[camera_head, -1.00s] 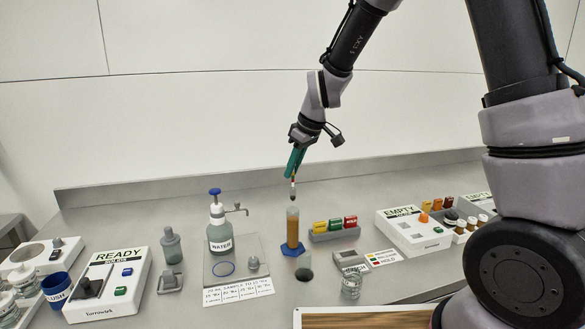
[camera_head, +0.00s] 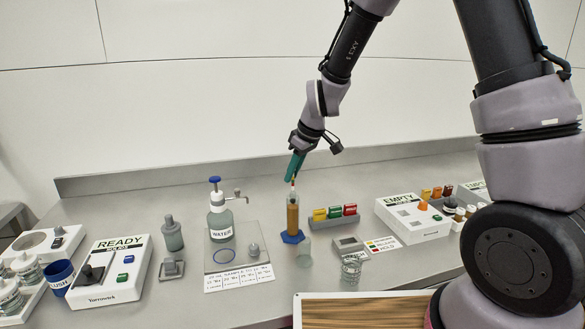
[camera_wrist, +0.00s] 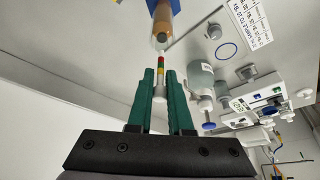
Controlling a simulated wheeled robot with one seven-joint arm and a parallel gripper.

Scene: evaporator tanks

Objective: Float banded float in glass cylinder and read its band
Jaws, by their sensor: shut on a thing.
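The glass cylinder (camera_head: 293,216) stands upright on a blue base (camera_head: 292,237) and holds amber-brown liquid. It also shows at the top of the wrist view (camera_wrist: 162,20). My gripper (camera_head: 294,172) is directly above it, pointing down, with its green fingers shut on the banded float. The float (camera_wrist: 160,66) shows red, yellow and green bands between the fingertips, and its pale upper end is between the fingers. Its lower end is at or inside the cylinder mouth; I cannot tell how deep. Only a short reddish piece of the float shows in the head view (camera_head: 293,184).
A water bottle (camera_head: 220,222) and a marked plate (camera_head: 238,254) stand left of the cylinder. Red, yellow and green blocks (camera_head: 335,214) are close on its right. READY (camera_head: 110,272) and EMPTY (camera_head: 412,218) boxes are farther out.

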